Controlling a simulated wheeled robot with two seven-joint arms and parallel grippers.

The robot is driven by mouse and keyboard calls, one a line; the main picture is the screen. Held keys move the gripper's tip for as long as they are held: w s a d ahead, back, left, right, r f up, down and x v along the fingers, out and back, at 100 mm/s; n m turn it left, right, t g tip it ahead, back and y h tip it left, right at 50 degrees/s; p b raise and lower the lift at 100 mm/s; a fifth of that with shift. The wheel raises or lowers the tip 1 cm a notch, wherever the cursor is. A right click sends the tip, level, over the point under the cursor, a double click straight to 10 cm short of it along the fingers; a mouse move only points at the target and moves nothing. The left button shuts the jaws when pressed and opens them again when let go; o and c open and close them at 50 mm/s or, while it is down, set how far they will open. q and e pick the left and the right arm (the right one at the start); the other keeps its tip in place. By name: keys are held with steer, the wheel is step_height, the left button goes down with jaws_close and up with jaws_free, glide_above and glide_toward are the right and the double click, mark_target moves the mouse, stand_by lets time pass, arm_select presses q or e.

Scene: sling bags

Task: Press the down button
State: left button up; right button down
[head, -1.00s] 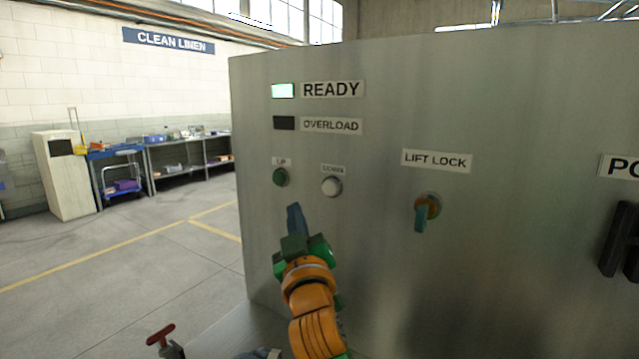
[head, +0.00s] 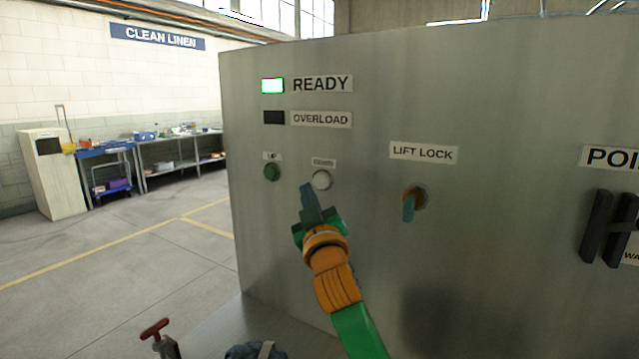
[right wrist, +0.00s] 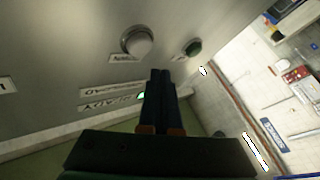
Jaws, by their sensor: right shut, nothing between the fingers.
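The down button (head: 321,180) is a round white button on the grey metal panel (head: 480,260), under a small label. It also shows in the right wrist view (right wrist: 137,41). The green up button (head: 272,172) is to its left; in the right wrist view it appears to the right (right wrist: 193,48). My right gripper (head: 306,187) is shut and empty. In the head view its tip overlaps the area just left of and below the down button. In the right wrist view the fingers (right wrist: 160,75) lie below the button, apart from it in the picture. My left gripper is not in view.
A lift lock key switch (head: 413,202) is right of the buttons. Black handles (head: 607,228) stick out farther right. The ready lamp (head: 272,86) is lit green and the overload lamp (head: 274,117) is dark. A red-handled valve-like part (head: 155,330) is at lower left.

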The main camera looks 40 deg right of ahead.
mark_target(321, 181)
steer(key=shift+w+d, duration=0.25)
steer(key=shift+d, duration=0.2)
steer(key=shift+w+d, duration=0.2)
steer(key=shift+d, duration=0.25)
steer(key=shift+s, duration=0.1)
stand_by(1.2)
steer(key=shift+w+d, duration=0.2)
steer(key=shift+d, duration=0.2)
